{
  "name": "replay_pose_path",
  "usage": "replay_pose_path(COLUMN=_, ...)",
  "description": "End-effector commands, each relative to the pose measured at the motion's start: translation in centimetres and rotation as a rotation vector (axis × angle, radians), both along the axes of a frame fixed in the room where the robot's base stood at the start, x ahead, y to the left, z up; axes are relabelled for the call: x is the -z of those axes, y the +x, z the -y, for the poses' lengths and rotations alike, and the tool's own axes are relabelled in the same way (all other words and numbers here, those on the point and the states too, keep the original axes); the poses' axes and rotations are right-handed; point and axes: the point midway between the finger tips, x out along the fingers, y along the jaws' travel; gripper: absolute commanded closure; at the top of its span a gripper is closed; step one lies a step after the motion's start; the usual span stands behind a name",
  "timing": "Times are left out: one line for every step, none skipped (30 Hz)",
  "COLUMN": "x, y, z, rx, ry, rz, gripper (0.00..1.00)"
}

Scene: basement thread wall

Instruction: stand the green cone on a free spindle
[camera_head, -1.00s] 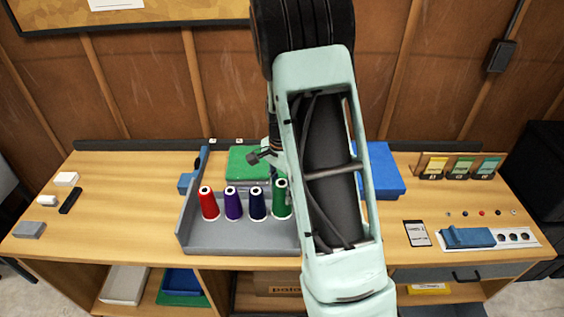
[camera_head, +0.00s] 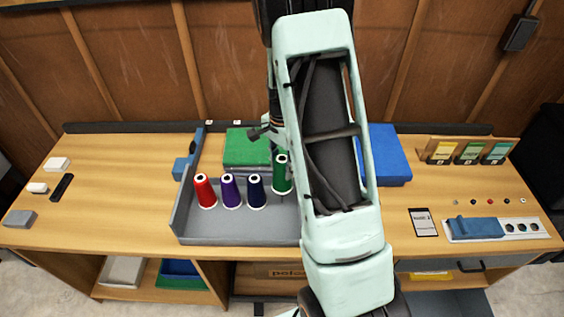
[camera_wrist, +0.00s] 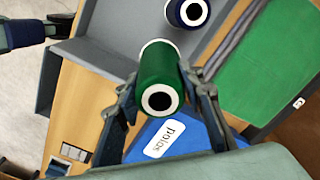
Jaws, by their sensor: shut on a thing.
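The green cone (camera_head: 281,176) is upright in the head view, raised above the grey tray (camera_head: 215,240), just right of the dark blue cone (camera_head: 256,192). In the wrist view the green cone (camera_wrist: 158,82) shows its pale top ring and dark hole towards the camera. My gripper (camera_wrist: 163,92) is shut on it, one finger on each side. In the head view my arm hides most of the gripper. A red cone (camera_head: 205,191) and a purple cone (camera_head: 230,191) stand in a row with the dark blue one. I cannot clearly make out a free spindle.
A green box (camera_head: 247,146) stands behind the tray and a blue box (camera_head: 385,155) to its right. A blue block on a white strip (camera_head: 520,228) and a card rack (camera_head: 468,150) are at the right. The left bench top is mostly clear.

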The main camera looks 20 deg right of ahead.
Motion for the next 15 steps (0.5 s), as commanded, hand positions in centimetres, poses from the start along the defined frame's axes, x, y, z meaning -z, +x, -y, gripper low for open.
replay_pose_path(x=0.9, y=0.0, z=0.0, rx=0.0, ry=0.0, rz=0.0, gripper=0.97)
replay_pose_path(x=1.2, y=0.0, z=0.0, rx=0.0, ry=0.0, rz=0.001, gripper=0.97)
replay_pose_path(x=1.6, y=0.0, z=0.0, rx=0.0, ry=0.0, rz=0.001, gripper=0.97)
replay_pose_path(x=1.9, y=0.0, z=0.0, rx=0.0, ry=0.0, rz=0.001, gripper=0.97)
replay_pose_path(x=2.2, y=0.0, z=0.0, rx=-0.001, ry=0.0, rz=0.001, gripper=0.97)
replay_pose_path(x=2.6, y=0.0, z=0.0, rx=-0.001, ry=0.0, rz=0.0, gripper=0.97)
replay_pose_path(x=2.9, y=0.0, z=0.0, rx=-0.001, ry=0.0, rz=0.0, gripper=0.97)
replay_pose_path(x=3.2, y=0.0, z=0.0, rx=-0.001, ry=0.0, rz=0.0, gripper=0.97)
replay_pose_path(x=3.6, y=0.0, z=0.0, rx=-0.001, ry=0.001, rz=0.0, gripper=0.97)
replay_pose_path(x=3.9, y=0.0, z=0.0, rx=-0.001, ry=0.0, rz=0.0, gripper=0.97)
replay_pose_path(x=4.2, y=0.0, z=0.0, rx=0.0, ry=0.0, rz=0.0, gripper=0.97)
replay_pose_path(x=4.6, y=0.0, z=0.0, rx=0.0, ry=0.0, rz=0.0, gripper=0.97)
replay_pose_path(x=4.9, y=0.0, z=0.0, rx=0.0, ry=0.0, rz=0.001, gripper=0.97)
replay_pose_path(x=5.2, y=0.0, z=0.0, rx=0.0, ry=-0.001, rz=0.001, gripper=0.97)
replay_pose_path(x=5.6, y=0.0, z=0.0, rx=0.0, ry=-0.001, rz=0.001, gripper=0.97)
